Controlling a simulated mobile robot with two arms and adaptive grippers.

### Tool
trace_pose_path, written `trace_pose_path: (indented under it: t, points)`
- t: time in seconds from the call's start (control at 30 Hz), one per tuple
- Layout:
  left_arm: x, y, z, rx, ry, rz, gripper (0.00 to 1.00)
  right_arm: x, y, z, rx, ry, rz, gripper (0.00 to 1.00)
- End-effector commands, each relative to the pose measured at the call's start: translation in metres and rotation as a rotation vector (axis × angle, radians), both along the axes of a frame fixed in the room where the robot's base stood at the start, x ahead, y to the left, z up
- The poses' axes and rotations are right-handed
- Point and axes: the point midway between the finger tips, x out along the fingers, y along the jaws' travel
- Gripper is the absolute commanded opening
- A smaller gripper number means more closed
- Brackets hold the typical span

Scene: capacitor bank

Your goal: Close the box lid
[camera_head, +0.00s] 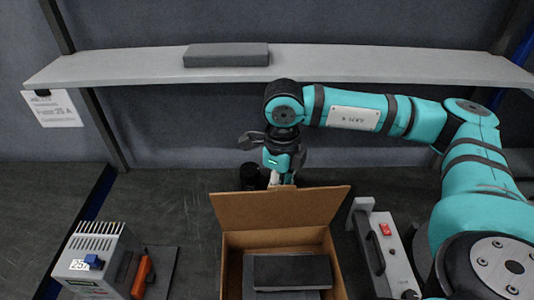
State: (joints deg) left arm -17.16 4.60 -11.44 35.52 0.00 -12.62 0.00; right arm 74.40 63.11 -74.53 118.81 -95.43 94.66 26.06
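An open brown cardboard box (230,244) stands on the dark table at the front centre. Its lid (281,208) stands up from the back edge, leaning away from the opening. A dark flat block (291,271) and a grey piece under it lie inside. My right gripper (281,181) comes in from the right and points down behind the lid's top edge. Its fingertips are small and partly hidden by the lid, so I cannot tell whether it touches the lid or how far it is open. My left gripper is not in view.
A grey shelf (360,60) with a dark block (226,55) spans the back above the table. A grey device (92,262) and an orange-handled item (142,278) are at left. A device with a red switch (385,230) stands right of the box. A black cylinder (250,177) is behind.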

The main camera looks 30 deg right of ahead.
Motion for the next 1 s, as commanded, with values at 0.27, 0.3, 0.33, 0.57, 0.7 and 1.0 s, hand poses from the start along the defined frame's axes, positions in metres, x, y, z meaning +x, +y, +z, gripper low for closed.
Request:
trace_pose_path:
  t: [0.27,0.3,0.33,0.57,0.7,1.0]
  points:
    - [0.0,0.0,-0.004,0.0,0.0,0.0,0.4,-0.017,0.009,-0.001,0.0,0.001,0.0,0.0]
    - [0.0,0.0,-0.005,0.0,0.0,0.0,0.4,-0.018,0.009,-0.001,0.0,0.001,0.0,0.0]
    - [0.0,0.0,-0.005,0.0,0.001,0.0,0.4,-0.018,0.01,0.0,0.0,0.001,0.0,0.0]
    - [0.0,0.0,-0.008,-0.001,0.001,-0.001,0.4,-0.028,0.015,-0.001,0.001,0.0,0.002,0.0]
    - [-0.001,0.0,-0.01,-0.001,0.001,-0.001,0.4,-0.038,0.02,-0.001,0.001,0.0,0.003,0.0]
    - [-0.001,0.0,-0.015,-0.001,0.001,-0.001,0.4,-0.056,0.03,-0.001,0.0,0.0,0.002,0.0]
